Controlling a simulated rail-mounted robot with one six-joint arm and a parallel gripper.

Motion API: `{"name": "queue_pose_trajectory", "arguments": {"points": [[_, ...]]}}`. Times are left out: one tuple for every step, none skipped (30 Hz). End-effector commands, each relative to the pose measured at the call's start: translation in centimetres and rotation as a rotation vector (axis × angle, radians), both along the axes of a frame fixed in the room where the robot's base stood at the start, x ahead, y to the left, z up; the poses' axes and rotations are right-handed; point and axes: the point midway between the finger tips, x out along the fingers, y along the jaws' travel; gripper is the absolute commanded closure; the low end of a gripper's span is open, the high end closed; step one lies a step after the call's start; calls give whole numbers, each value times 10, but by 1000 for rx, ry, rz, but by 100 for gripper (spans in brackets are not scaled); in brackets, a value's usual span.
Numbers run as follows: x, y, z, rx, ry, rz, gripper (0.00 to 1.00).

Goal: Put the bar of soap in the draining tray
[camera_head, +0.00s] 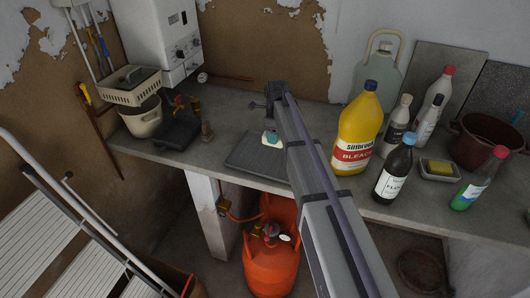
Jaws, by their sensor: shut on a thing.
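My gripper (269,126) reaches over the counter from the right and points down. It is shut on a small teal and white block, which looks like the bar of soap (271,139). The block is at the back right part of a flat dark grey ribbed tray (246,158), which looks like the draining tray. I cannot tell whether the block touches the tray or is just above it. My arm hides the tray's right side.
A yellow bleach bottle (359,137) stands right of my arm, with several other bottles and a yellow block (440,167) in a small dish further right. A cream basket (128,97) and a dark scale-like object (175,132) are at left. An orange gas cylinder (270,263) stands below the counter.

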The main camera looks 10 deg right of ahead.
Motion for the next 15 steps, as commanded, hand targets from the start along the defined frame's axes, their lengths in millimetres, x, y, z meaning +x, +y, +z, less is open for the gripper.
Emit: {"name": "queue_pose_trajectory", "arguments": {"points": [[0,0,-16,0,0,0,72],[0,0,-24,0,0,0,72],[0,0,-36,0,0,0,72],[0,0,-44,0,0,0,72],[0,0,-52,0,0,0,72],[0,0,-60,0,0,0,72],[0,0,-64,0,0,0,72],[0,0,-65,0,0,0,72],[0,0,-65,0,0,0,72],[0,0,-63,0,0,0,72],[0,0,-62,0,0,0,72],[0,0,-65,0,0,0,72],[0,0,-70,0,0,0,72],[0,0,-76,0,0,0,72],[0,0,-86,0,0,0,72]]}}
